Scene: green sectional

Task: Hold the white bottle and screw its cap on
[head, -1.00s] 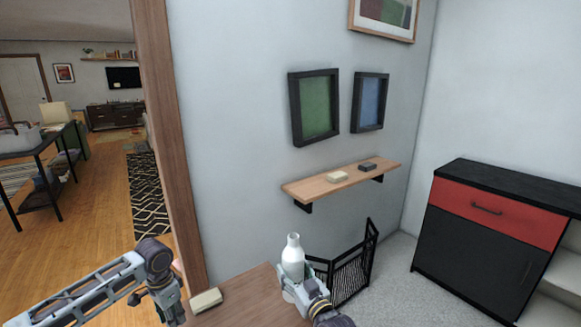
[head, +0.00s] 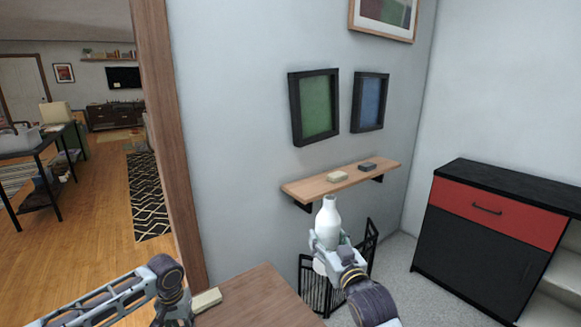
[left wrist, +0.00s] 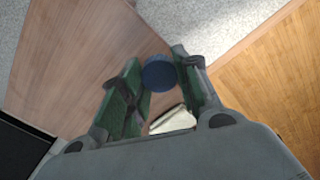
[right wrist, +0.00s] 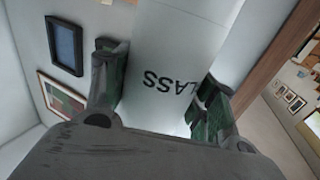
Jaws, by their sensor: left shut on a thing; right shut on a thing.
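The white bottle (head: 328,222) stands roughly upright in my right gripper (head: 328,243), which is shut around its body. In the right wrist view the bottle (right wrist: 178,70) fills the space between the fingers, with dark letters on its side. Its neck has no cap on it in the head view. My left gripper (left wrist: 160,82) is shut on a round dark blue cap (left wrist: 159,73), held between its fingertips above the table. In the head view the left fingers are hidden below my left arm at the bottom edge.
A wooden table (head: 262,298) lies below, mostly bare, with a small cream block (head: 206,300) near its left edge. A black mesh rack (head: 314,290) stands behind the bottle. A wall shelf (head: 340,181) holds two small blocks.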

